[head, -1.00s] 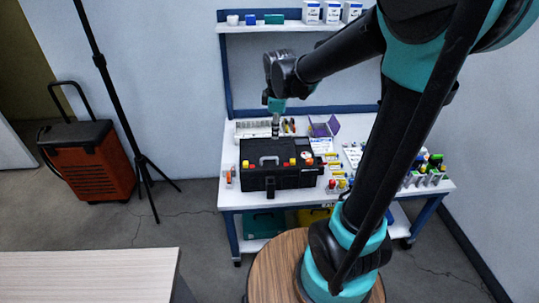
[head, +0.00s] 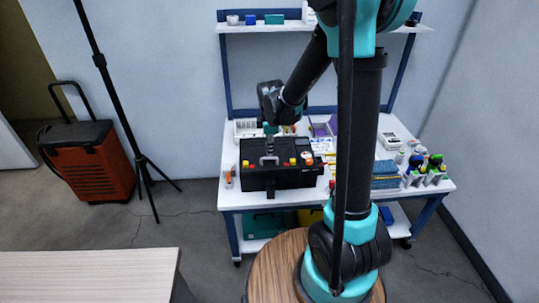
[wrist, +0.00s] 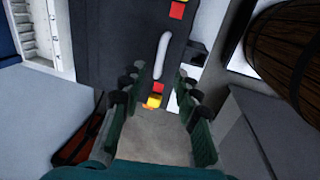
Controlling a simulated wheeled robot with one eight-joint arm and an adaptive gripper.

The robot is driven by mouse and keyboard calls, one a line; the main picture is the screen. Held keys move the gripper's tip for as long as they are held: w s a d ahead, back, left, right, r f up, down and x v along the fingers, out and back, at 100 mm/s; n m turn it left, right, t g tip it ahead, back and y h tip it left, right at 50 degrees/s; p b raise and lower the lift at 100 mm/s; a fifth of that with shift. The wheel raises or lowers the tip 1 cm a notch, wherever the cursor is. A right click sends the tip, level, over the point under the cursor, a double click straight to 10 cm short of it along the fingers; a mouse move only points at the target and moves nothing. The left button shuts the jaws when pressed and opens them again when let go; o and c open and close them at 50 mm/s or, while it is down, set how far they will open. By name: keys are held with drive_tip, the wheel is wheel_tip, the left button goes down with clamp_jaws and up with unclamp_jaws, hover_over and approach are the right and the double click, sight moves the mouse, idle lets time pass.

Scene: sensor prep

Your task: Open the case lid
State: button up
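The black case (head: 285,180) stands on the white workbench with its lid shut. A light grey handle (head: 269,160) is on top of the lid, with red and yellow pieces around it. My gripper (head: 269,147) points down just over the handle in the head view. In the wrist view my gripper (wrist: 157,84) is open, its two fingers apart. The pale handle (wrist: 163,55) shows between and just beyond the fingertips, over the dark lid (wrist: 120,40). I cannot tell whether a finger touches it.
The workbench (head: 232,200) also holds a purple box (head: 322,130), and bottles (head: 432,165) at the right. A shelf (head: 270,27) runs above the back. An orange wheeled case (head: 90,160) and a black stand (head: 140,160) are at the left. A round wooden top (head: 265,265) is in front.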

sight(269, 158)
drive_tip(key=shift+w+f, duration=0.2)
drive_tip(key=shift+f, duration=0.7)
drive_tip(key=shift+w+f, duration=0.15)
drive_tip(key=shift+f, duration=0.7)
drive_tip(key=shift+w+f, duration=0.2)
drive_tip(key=shift+f, duration=0.7)
drive_tip(key=shift+c, duration=0.2)
clamp_jaws()
